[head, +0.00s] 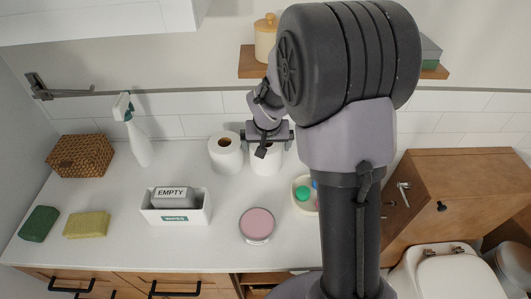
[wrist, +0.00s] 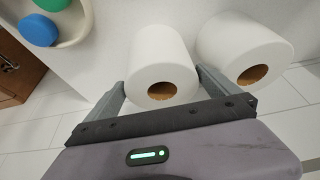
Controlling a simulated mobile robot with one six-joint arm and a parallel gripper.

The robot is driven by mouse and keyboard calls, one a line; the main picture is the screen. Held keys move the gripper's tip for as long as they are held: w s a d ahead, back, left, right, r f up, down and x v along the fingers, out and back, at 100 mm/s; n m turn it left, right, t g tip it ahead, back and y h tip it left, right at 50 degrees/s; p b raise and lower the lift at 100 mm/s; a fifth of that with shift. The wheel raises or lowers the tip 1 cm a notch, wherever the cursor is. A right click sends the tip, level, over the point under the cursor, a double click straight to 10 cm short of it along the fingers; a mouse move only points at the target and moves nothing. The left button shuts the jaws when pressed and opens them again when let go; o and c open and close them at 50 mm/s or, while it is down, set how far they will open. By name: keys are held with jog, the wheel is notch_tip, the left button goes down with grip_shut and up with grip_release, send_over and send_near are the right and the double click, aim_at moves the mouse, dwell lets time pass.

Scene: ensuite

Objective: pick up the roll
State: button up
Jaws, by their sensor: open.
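Two white toilet rolls stand upright on the white counter by the tiled wall. One roll (head: 265,162) is under my gripper (head: 267,146) in the head view, its top partly hidden. In the wrist view this roll (wrist: 160,58) sits between the two open fingers of my gripper (wrist: 161,80), with its brown core facing the camera. I cannot tell whether the fingers touch it. The other roll (head: 225,155) stands close beside it, outside the fingers; it also shows at right in the wrist view (wrist: 245,45).
A spray bottle (head: 136,138) and a wicker basket (head: 82,156) stand left. A dish with colored items (head: 298,208) is close to the right. A shelf (head: 252,65) hangs above.

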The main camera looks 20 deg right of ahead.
jog(key=x, duration=0.2)
jog(key=shift+f, duration=0.35)
jog(key=shift+r, duration=0.1)
jog(key=shift+w, duration=0.1)
jog(key=c, duration=1.3)
jog(key=shift+o, duration=0.2)
jog(key=shift+r, duration=0.15)
